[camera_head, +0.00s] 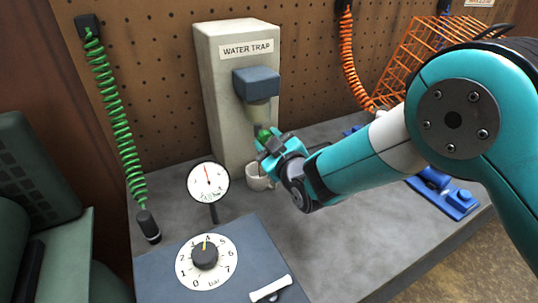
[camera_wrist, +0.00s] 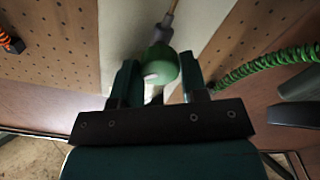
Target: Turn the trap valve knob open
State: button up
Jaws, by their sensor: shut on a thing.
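The water trap is a pale box (camera_head: 212,90) labelled WATER TRAP, with a blue-grey block (camera_head: 257,83) and a bowl below it on its front. The green trap valve knob (camera_head: 263,134) sits under the bowl, mostly hidden by my gripper in the head view. My gripper (camera_head: 267,143) reaches it from the right. In the wrist view the green knob (camera_wrist: 160,66) lies between the two fingers of my gripper (camera_wrist: 158,82), which are shut on it. A white mark shows on the knob. A small white cup (camera_head: 258,178) stands on the bench below.
A round gauge (camera_head: 208,182) and a numbered bar dial (camera_head: 206,258) stand at the front left. A green coiled hose (camera_head: 115,110) hangs at left, an orange one (camera_head: 348,55) at right. A blue object (camera_head: 445,192) lies on the right of the grey bench. The bench's middle front is clear.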

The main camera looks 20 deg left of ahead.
jog(key=n+b, duration=1)
jog(key=shift+f+b, duration=0.1)
jog(key=shift+b, duration=0.2)
dwell(0.4)
jog(key=o, duration=0.9)
jog(key=shift+s, duration=0.1)
jog(key=b+v, duration=0.2)
jog(key=v, duration=1.5)
jog(key=shift+d+b, duration=0.2)
jog(key=shift+b, duration=0.2)
